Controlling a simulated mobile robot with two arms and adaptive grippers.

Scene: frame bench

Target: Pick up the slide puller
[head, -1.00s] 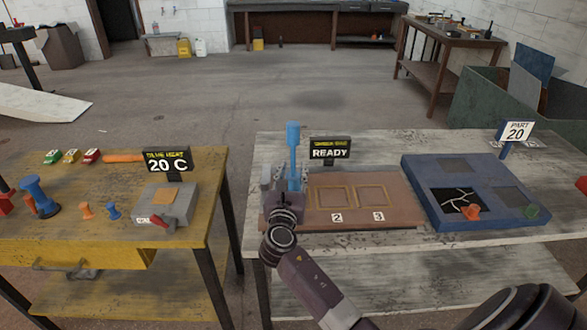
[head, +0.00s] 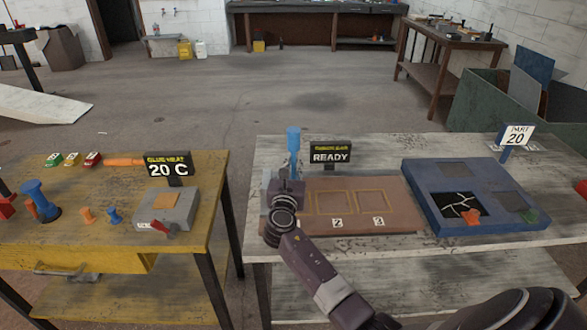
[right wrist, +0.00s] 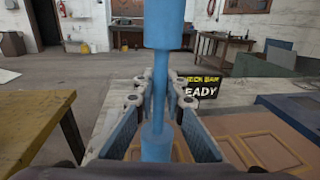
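The slide puller, which I take to be the tall blue tool (head: 293,142), stands upright at the left end of a brown board on the right-hand bench. It has a thick top, a thin rod and a thicker lower part. In the right wrist view the blue rod (right wrist: 160,100) stands between the two fingers of my right gripper (right wrist: 161,88), with gaps at its sides. The fingers look open around it. In the head view my right gripper (head: 286,190) hides the tool's lower end. My left gripper is not in view.
The brown board (head: 408,218) has framed squares marked 2 and 3. A READY sign (head: 330,154) stands close behind the tool. A blue panel (head: 430,205) lies to the right. The yellow bench (head: 200,250) at left holds a grey heater (head: 178,208) and small tools, across a gap.

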